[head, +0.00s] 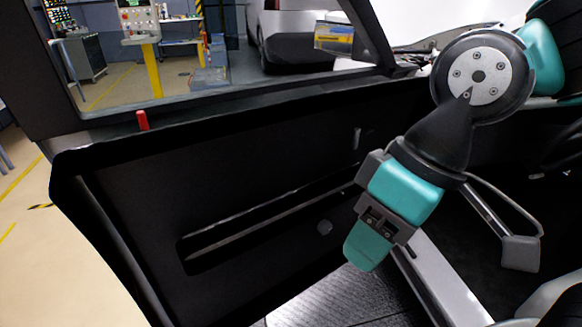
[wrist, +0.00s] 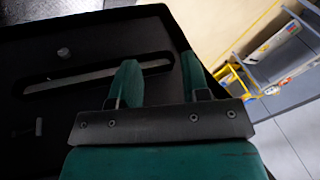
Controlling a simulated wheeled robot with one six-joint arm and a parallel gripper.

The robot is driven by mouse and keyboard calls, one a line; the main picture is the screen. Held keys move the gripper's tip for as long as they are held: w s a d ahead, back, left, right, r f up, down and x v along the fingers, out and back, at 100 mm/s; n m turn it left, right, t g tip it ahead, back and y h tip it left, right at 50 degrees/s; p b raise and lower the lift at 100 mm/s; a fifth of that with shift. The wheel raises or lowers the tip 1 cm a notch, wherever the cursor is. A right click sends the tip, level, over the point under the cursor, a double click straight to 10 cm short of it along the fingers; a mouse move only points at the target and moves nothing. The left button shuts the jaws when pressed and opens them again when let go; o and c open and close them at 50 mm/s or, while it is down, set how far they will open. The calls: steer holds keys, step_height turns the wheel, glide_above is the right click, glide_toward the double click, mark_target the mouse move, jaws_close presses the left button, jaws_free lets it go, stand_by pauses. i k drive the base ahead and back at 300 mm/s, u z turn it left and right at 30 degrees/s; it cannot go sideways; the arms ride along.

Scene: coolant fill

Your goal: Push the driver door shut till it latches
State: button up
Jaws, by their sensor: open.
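The driver door (head: 250,165) stands open, its dark inner panel facing me and filling the left and middle of the head view. A long recessed slot (head: 270,222) and a red lock pin (head: 142,120) show on it. The panel also fills the left of the wrist view (wrist: 60,40). My gripper (head: 366,248) is in front of the panel's lower right part, pointing down in the head view. In the wrist view its two teal fingers (wrist: 160,75) are spread apart with nothing between them. I cannot tell whether they touch the door. The latch is not visible.
The door sill (head: 440,285) and dark car interior lie at the right and lower right. Through the window a white vehicle (head: 300,30), a yellow-posted machine stand (head: 150,55) and a grey cabinet (head: 80,60) show. Open floor (head: 50,270) lies left of the door.

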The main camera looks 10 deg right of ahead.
mark_target(207, 206)
steer(key=u, duration=0.1)
steer(key=i, duration=0.2)
steer(key=z, duration=2.6)
steer(key=k, duration=2.35)
steer(key=u, duration=2.45)
steer(key=i, duration=1)
steer(key=z, duration=0.05)
